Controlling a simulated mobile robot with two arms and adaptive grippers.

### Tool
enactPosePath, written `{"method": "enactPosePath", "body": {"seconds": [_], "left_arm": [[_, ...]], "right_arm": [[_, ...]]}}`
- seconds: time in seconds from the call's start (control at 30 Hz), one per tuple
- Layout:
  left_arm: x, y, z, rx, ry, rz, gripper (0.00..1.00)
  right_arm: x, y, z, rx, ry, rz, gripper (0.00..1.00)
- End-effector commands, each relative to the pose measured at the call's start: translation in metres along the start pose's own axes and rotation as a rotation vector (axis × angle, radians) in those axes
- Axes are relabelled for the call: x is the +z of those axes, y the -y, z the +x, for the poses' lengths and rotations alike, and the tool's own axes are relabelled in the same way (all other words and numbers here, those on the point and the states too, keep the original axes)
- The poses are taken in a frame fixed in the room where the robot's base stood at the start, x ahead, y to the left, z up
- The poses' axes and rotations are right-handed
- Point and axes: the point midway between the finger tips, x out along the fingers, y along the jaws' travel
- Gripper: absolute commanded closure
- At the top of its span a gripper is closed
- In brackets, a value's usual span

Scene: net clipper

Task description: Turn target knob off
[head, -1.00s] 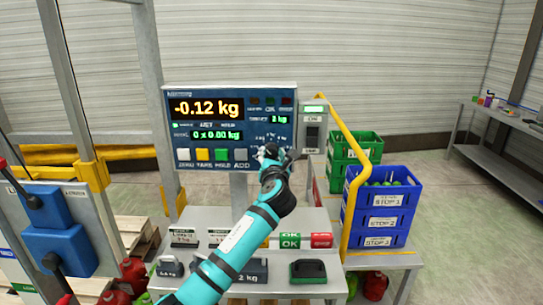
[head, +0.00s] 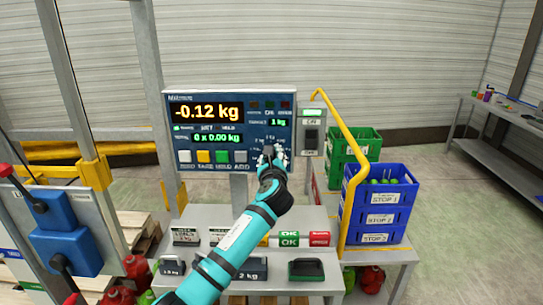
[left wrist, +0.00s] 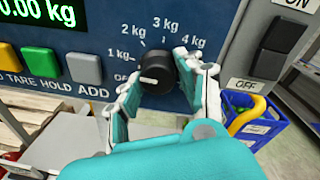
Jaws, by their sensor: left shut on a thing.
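The black target knob (left wrist: 157,72) is on the blue scale panel (head: 177,100), inside a dial marked OFF, 1 kg, 2 kg, 3 kg and 4 kg. Its white mark points left, toward the 1 kg and OFF side; the exact setting is hard to tell. The small target readout (head: 278,122) shows 1 kg. My left gripper (head: 272,154) is at the panel's lower right, shut on the knob with one finger on each side, as the left wrist view (left wrist: 156,74) shows. My right gripper is not in view.
A grey ON/OFF switch box (head: 312,130) stands close right of the panel, beside a yellow rail (head: 344,125). Push buttons (head: 221,157) line the panel's lower edge. Weights (head: 307,270) sit on the bench below. Blue crates (head: 380,221) stand at right.

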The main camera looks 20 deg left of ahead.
Motion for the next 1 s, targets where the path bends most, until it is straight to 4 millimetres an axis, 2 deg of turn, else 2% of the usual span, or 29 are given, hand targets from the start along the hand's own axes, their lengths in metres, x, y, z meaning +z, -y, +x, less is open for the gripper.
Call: {"method": "enactPosePath", "body": {"seconds": [0.5, 1.0], "left_arm": [[0.0013, -0.0007, 0.0003, -0.01, -0.028, -0.423, 0.95], [0.0009, -0.0009, 0.0003, -0.012, -0.039, -0.566, 0.95]], "right_arm": [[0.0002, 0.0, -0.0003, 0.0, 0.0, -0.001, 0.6], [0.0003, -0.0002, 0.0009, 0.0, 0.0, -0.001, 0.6]]}}
